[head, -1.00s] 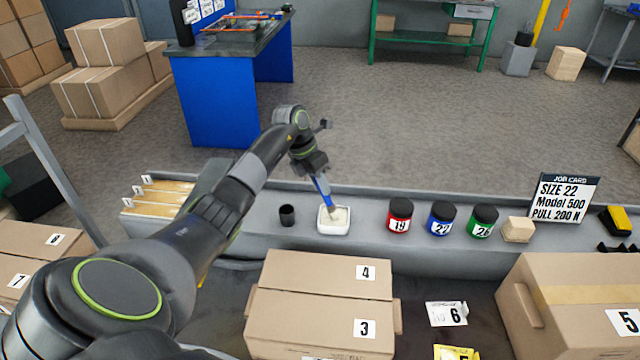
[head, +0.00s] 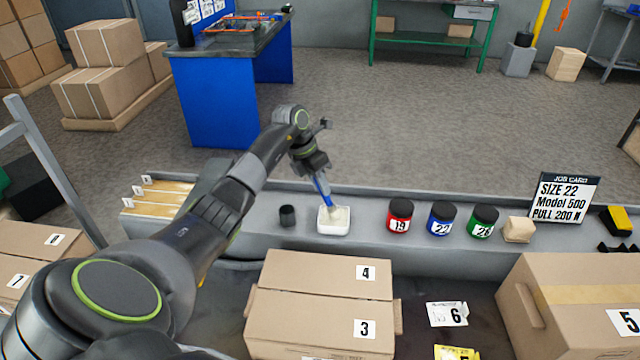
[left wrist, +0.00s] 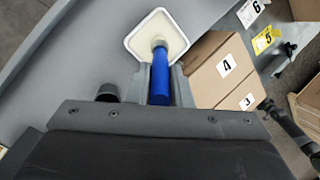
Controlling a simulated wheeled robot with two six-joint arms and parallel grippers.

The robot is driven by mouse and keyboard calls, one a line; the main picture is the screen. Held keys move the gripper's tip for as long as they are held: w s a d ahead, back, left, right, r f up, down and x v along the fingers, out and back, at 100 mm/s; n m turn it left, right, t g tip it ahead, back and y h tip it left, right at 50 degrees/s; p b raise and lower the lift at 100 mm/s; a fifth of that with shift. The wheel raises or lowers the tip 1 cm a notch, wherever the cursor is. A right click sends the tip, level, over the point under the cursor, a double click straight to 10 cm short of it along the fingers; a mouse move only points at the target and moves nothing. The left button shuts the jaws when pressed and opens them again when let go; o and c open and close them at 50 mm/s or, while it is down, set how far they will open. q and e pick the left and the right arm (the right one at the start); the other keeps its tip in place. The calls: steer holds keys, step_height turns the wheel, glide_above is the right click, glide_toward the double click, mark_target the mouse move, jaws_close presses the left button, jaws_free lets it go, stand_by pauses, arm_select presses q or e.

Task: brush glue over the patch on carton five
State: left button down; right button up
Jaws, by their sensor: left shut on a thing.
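My left gripper (head: 318,174) is shut on a brush with a blue handle (head: 324,190). The brush points down into a small white square dish (head: 333,229) of pale glue on the grey ledge. In the left wrist view the blue handle (left wrist: 160,84) sits between my fingers, and its tip is over the dish (left wrist: 157,12). Carton five (head: 575,305) stands at the lower right, with a tan tape strip on top and a white label reading 5. I cannot make out a glue patch on it. My right gripper is not in view.
A black cup (head: 287,215) stands left of the dish. Red, blue and green jars (head: 441,218), a wooden block (head: 518,230) and a job card (head: 563,198) stand to its right. Cartons labelled 3 and 4 (head: 310,300) are in front. A loose 6 card (head: 447,314) lies between them and carton five.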

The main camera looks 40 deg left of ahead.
arm_select(q)
steer(key=shift+r+p, duration=2.05)
steer(key=shift+r, duration=1.45)
